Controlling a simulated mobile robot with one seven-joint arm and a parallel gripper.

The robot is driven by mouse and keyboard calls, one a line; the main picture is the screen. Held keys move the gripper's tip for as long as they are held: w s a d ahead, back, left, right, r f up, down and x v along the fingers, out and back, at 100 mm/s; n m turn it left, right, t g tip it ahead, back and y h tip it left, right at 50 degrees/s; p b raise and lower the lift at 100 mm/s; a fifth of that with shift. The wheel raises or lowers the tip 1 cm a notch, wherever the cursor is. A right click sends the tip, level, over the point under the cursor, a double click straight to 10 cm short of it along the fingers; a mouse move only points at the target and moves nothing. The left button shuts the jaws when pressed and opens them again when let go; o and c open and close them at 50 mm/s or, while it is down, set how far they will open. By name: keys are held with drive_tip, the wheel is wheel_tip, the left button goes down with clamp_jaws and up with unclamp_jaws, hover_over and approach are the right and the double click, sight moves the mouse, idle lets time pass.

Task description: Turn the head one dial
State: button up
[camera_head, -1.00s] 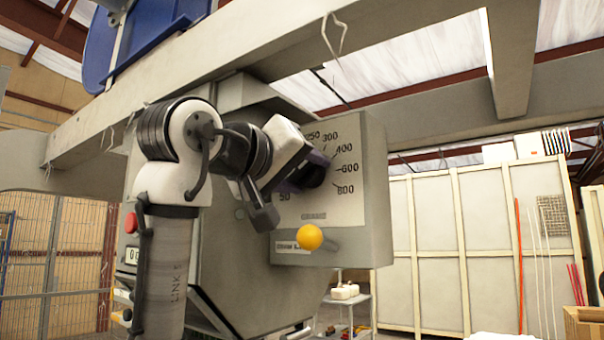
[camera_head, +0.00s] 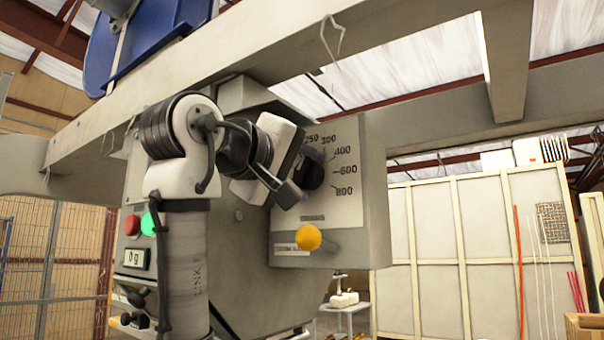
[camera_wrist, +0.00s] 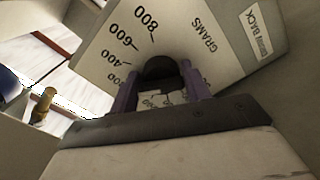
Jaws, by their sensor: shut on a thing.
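The head one dial is a dark knob (camera_wrist: 160,70) on a light plate (camera_head: 342,200) marked 250, 300, 400, 600, 800 and GRAMS. My gripper (camera_head: 308,172) reaches the dial from the left. In the wrist view my gripper (camera_wrist: 163,85) has its two purple fingers on either side of the knob, shut on it. The plate looks rotated in the wrist view, with 800 at the top. The dial's pointer cannot be made out.
A yellow ball-ended knob (camera_head: 308,237) sticks out just below the dial plate. A grey beam (camera_head: 250,45) runs overhead.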

drive_tip(key=o, duration=1)
drive_tip(key=shift+c, duration=0.2)
drive_tip(key=b+v, duration=0.4)
drive_tip(key=v, duration=1)
